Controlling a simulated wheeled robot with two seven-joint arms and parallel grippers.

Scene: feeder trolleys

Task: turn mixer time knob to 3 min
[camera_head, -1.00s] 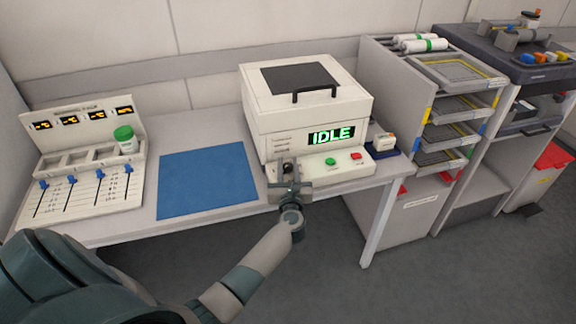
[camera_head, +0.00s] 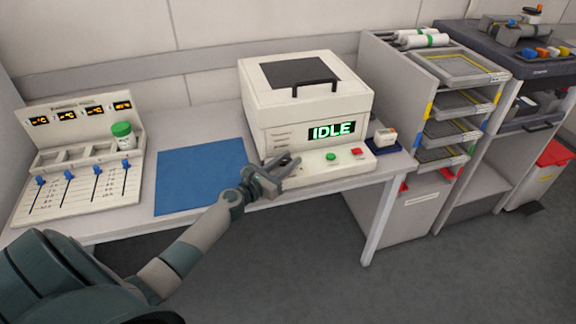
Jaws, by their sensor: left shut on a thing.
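The mixer (camera_head: 306,98) is a white box on the table, with a dark window and black handle on its lid. Its display (camera_head: 331,131) reads IDLE in green. A green button (camera_head: 332,155) and a red button (camera_head: 356,152) sit on its front ledge. My left gripper (camera_head: 284,168) is at the left end of that ledge, tilted, with its jaws shut on the time knob, which they mostly hide. The knob's setting cannot be read. My right gripper is not in view.
A blue mat (camera_head: 200,177) lies left of the mixer. A panel with blue sliders (camera_head: 78,188) and a green-capped jar (camera_head: 123,137) stands at the left. A small device (camera_head: 384,138) is right of the mixer, beside a rack of trays (camera_head: 452,103).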

